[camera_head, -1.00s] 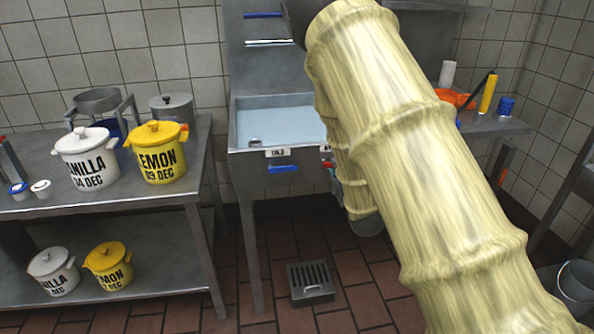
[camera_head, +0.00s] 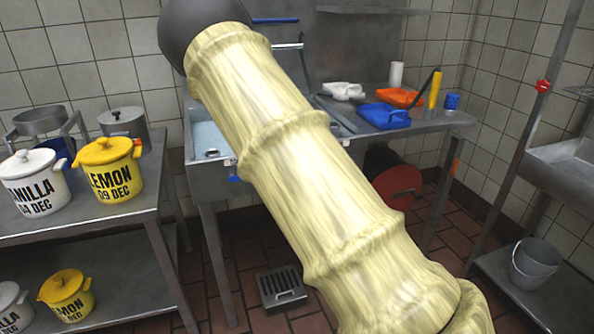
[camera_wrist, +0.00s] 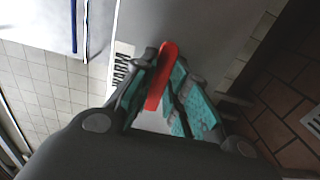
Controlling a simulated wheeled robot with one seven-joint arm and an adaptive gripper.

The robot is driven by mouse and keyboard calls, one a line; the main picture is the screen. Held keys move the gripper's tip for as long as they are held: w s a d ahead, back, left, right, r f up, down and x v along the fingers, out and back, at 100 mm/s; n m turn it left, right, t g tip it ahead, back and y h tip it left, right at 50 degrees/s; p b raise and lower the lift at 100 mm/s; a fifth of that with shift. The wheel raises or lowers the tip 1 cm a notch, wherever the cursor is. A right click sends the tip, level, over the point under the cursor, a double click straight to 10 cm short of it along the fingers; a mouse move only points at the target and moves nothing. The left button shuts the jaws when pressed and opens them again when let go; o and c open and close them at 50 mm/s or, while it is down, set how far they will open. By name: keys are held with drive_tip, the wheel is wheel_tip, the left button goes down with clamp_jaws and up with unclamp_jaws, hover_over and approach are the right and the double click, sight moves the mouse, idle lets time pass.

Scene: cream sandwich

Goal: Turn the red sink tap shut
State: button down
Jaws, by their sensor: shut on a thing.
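The red sink tap (camera_wrist: 160,88) shows in the wrist view as a red lever, beside a white label reading WARM (camera_wrist: 121,66). My gripper (camera_wrist: 166,66) has its teal-padded fingers closed around the lever, one on each side. In the head view my arm crosses in front of the sink (camera_head: 203,140) and hides the gripper and the red tap. A blue lever (camera_head: 234,178) shows on the sink front, left of my arm.
A table on the left holds a white pot (camera_head: 33,182) and a yellow pot (camera_head: 110,168). A floor drain (camera_head: 281,288) and a metal bucket (camera_head: 535,263) stand lower down.

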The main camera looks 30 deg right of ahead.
drive_tip(key=c, duration=1.4)
unclamp_jaws()
drive_tip(key=shift+s, duration=0.1)
drive_tip(key=v, duration=1.2)
drive_tip(key=shift+f, duration=0.1)
drive_tip(key=s+a+f+m+g, duration=0.1)
drive_tip(key=s+f+m+g, duration=0.15)
drive_tip(key=f, duration=0.55)
drive_tip(key=s+a+f+m+g, duration=0.1)
drive_tip(key=f+m+g, duration=0.15)
drive_tip(key=f, duration=0.55)
drive_tip(key=s+a+f+m+g+y, duration=0.1)
drive_tip(key=s+a+f+m+g, duration=0.35)
drive_tip(key=s+f, duration=0.45)
drive_tip(key=s+a+f+m+g+y, duration=0.2)
drive_tip(key=s+a+f+m+g, duration=0.15)
drive_tip(key=s+a+f, duration=0.55)
drive_tip(key=s+a+f+m+g+y, duration=0.1)
drive_tip(key=s+a+f+m+g, duration=0.3)
drive_tip(key=s+f, duration=0.5)
drive_tip(key=shift+n, duration=0.6)
drive_tip(key=r+p, duration=1.2)
drive_tip(key=r, duration=0.1)
drive_tip(key=s+a+r+p, duration=0.1)
drive_tip(key=r+p, duration=0.5)
drive_tip(key=shift+r+p, duration=0.35)
drive_tip(key=shift+p, duration=0.05)
